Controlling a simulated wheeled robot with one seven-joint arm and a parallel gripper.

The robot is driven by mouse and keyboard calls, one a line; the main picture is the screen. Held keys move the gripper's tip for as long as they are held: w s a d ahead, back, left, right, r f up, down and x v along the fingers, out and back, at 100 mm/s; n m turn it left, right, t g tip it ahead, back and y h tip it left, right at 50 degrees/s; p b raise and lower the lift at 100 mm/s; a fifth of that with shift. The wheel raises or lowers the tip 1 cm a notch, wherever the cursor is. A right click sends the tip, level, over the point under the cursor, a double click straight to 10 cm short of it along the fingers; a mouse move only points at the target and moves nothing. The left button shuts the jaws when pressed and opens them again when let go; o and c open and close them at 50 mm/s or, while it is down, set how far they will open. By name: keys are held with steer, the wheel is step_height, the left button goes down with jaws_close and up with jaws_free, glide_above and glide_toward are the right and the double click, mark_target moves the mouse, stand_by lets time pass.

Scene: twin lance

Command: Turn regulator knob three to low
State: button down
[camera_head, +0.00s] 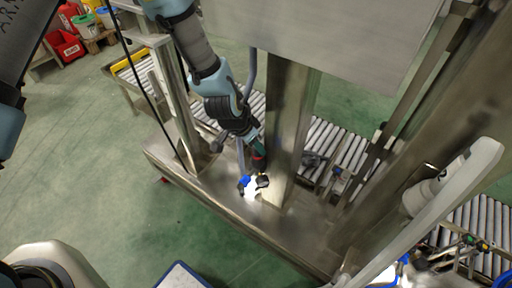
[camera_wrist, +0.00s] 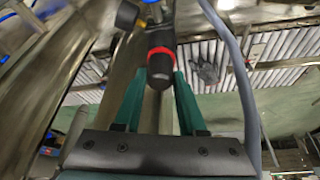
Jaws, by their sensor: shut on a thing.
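A black regulator knob with a red ring (camera_wrist: 160,64) shows at the top middle of the wrist view. My gripper (camera_wrist: 160,78) has its two green fingers on either side of this knob, shut on it. In the head view my gripper (camera_head: 259,149) reaches down beside a steel post, and the red ring (camera_head: 259,157) shows at its tips. Its contact with the knob is too small to see clearly there. I see no readable number or low mark, so I cannot tell which knob this is or its setting.
A blue fitting (camera_head: 244,181) and a black fitting (camera_head: 262,181) sit just below my gripper. The steel post (camera_head: 289,125) stands close on the right. A grey hose (camera_wrist: 242,85) runs along the right of my gripper. Roller conveyors (camera_head: 335,143) lie behind.

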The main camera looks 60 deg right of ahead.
steer(key=n+t, duration=0.1)
steer(key=n, duration=0.3)
steer(key=shift+s+n+t, duration=0.2)
steer(key=shift+n+t, duration=0.1)
steer(key=shift+t, duration=0.1)
steer(key=shift+n+t+p, duration=0.45)
steer(key=shift+n+t, duration=0.35)
steer(key=shift+n, duration=1.2)
steer(key=shift+c, duration=2.3)
jaws_free()
